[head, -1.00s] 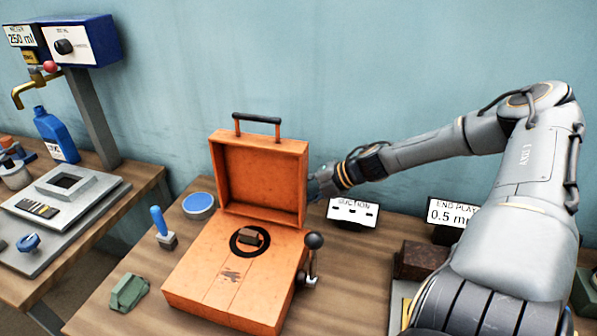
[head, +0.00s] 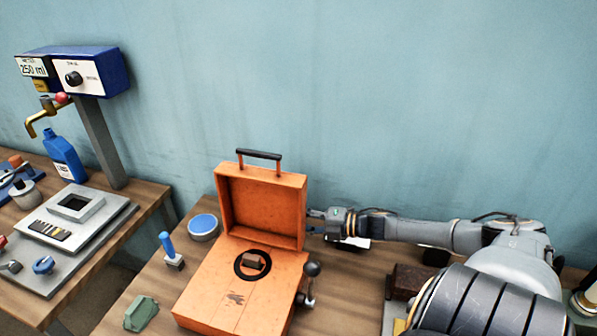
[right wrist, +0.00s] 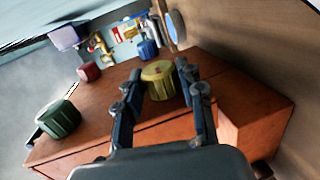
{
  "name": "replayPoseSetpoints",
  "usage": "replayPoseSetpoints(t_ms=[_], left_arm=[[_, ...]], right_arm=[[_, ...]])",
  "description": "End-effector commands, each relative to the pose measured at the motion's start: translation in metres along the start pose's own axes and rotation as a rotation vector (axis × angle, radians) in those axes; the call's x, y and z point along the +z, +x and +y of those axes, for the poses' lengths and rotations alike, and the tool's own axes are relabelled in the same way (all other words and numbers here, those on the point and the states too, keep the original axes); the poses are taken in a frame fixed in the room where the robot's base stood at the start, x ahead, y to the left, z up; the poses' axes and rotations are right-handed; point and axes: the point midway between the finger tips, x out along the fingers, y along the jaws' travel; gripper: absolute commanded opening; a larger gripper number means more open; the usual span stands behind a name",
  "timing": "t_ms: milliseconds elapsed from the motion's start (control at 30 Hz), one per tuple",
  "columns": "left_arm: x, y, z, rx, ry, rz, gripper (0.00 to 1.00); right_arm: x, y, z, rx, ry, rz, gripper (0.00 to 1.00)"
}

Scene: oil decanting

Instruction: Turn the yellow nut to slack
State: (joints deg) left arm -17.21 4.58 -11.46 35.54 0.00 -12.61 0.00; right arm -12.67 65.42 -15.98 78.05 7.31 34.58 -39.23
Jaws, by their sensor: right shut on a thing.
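In the right wrist view a round yellow nut (right wrist: 158,78) with ridged sides sits on a reddish-brown panel (right wrist: 110,115). My right gripper (right wrist: 156,92) is shut on this nut, with one finger on each side. In the head view my right gripper (head: 320,222) is at the right edge of the raised lid of an orange case (head: 262,205); its fingertips are partly hidden there. The yellow nut is hidden in the head view. My left gripper is not in view.
On the same panel are a green knob (right wrist: 58,118), a red knob (right wrist: 88,71) and a blue knob (right wrist: 148,49). In the head view a crank (head: 310,284) stands at the case's right side. A blue round tin (head: 203,227) is left of the lid.

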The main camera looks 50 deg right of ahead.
Motion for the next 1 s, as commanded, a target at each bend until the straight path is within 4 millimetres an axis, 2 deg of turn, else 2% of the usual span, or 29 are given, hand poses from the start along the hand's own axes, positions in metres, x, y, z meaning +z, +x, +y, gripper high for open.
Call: replayPoseSetpoints(t_ms=[33,233,767,800,900,1000], left_arm=[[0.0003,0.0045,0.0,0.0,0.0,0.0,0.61],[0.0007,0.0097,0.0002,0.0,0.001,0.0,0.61],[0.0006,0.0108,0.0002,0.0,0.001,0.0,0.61],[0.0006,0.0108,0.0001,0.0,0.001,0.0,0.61],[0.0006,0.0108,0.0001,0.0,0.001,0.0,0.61],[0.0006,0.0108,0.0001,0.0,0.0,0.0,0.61]], right_arm=[[-0.0008,0.0003,-0.0049,0.022,0.003,0.0,0.07],[-0.0009,0.0003,-0.0045,0.085,0.003,0.001,0.07],[-0.0011,0.0001,-0.0034,0.107,0.003,0.003,0.07],[-0.0011,0.0001,-0.0034,0.107,0.003,0.003,0.42],[-0.0009,0.0001,-0.0032,0.107,0.003,0.003,0.61],[-0.0006,0.0001,-0.0028,0.107,0.003,0.002,0.61]])
